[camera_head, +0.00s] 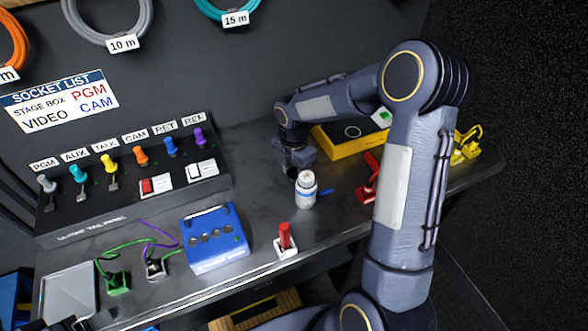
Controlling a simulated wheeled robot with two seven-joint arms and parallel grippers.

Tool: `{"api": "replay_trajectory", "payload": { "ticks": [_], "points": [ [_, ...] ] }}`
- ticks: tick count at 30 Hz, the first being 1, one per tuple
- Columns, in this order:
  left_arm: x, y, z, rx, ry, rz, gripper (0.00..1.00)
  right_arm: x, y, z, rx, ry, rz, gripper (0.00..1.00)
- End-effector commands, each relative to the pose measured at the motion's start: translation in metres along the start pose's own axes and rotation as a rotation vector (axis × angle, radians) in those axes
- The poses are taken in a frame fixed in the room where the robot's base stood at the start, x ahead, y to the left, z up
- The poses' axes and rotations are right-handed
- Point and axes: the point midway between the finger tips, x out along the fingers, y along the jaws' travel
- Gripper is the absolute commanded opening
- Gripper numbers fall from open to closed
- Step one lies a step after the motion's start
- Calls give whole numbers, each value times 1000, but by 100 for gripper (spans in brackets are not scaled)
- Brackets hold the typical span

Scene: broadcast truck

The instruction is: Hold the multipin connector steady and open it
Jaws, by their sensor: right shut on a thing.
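My right gripper (291,172) reaches down to the table behind a small white bottle (306,191). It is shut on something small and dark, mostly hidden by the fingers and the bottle. I cannot make out whether this is the multipin connector, and I see no other thing that I can clearly name as it. Dark parts at the bottom left edge may belong to my left gripper, but too little shows to tell its state.
A blue box with round sockets (215,238), a red-handled plug (286,239) and a grey tray (70,293) stand along the front edge. A switch panel (135,190) stands at the back left. A yellow case (345,143) and red clamp (368,184) are at the right.

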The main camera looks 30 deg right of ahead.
Motion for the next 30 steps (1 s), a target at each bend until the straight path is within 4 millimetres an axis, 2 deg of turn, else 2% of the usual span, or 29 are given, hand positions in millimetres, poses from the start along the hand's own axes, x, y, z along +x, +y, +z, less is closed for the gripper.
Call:
{"api": "replay_trajectory", "payload": {
  "ticks": [7,8,12,22,26,30],
  "points": [
    [2,-1,1,0,0,0,72,4,0,0,0,0,0,11],
    [2,-1,1,0,0,0,72,3,0,0,0,0,1,41],
    [2,-1,1,0,0,0,72,2,0,0,0,0,0,59],
    [0,0,0,0,0,0,72,-1,0,0,0,-1,1,60],
    [-1,0,0,0,0,0,72,-15,1,1,0,-3,5,60],
    [-2,1,-1,0,0,0,72,-44,1,1,0,-2,6,60]
  ]
}}
